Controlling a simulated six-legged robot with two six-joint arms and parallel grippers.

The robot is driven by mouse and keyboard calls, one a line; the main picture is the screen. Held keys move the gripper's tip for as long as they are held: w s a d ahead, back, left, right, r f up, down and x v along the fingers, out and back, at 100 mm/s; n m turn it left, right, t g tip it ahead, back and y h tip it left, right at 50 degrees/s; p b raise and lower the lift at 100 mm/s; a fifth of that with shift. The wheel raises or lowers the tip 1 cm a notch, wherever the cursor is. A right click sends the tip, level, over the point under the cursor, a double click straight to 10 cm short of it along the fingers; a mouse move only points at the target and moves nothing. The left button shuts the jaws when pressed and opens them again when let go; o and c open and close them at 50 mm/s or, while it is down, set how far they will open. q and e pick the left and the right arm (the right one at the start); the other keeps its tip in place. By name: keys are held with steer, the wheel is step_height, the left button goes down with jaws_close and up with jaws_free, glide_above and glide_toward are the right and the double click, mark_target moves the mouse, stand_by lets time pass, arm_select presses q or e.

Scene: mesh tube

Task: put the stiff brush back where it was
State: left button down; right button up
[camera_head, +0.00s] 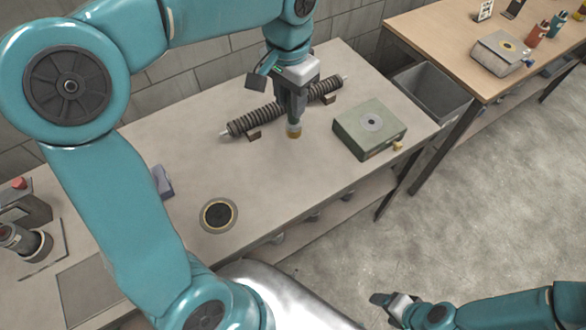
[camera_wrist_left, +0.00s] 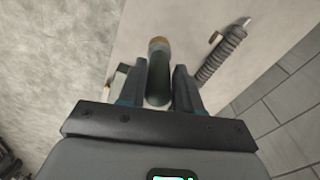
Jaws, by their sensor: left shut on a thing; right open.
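My left gripper (camera_head: 292,112) is shut on the stiff brush, holding it upright above the grey workbench with its tip down. The brush's tan tip (camera_head: 293,131) shows just below the fingers in the head view. In the left wrist view the brush (camera_wrist_left: 158,78) has a dark green handle between the two fingers and a brownish end pointing away. Whether the tip touches the bench is unclear. A dark ribbed tube (camera_head: 258,119) lies on low supports just behind the brush. My right gripper (camera_head: 392,303) is open and empty at the bottom, over the floor.
A green box (camera_head: 368,146) with a round disc on top is right of the brush. A round black pad (camera_head: 218,215) and a purplish block (camera_head: 163,183) are on the bench (camera_head: 310,180) toward the left. A grey bin (camera_head: 428,91) stands between the bench and a wooden table (camera_head: 440,35).

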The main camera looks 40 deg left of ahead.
arm_select(q)
step_height(320, 180, down, 20)
steer(key=shift+s+r, duration=0.15)
steer(key=shift+r, duration=0.05)
steer(key=shift+s, duration=0.1)
steer(key=shift+f, duration=0.2)
steer(key=c, duration=0.8)
jaws_free()
steer(key=shift+r, duration=0.1)
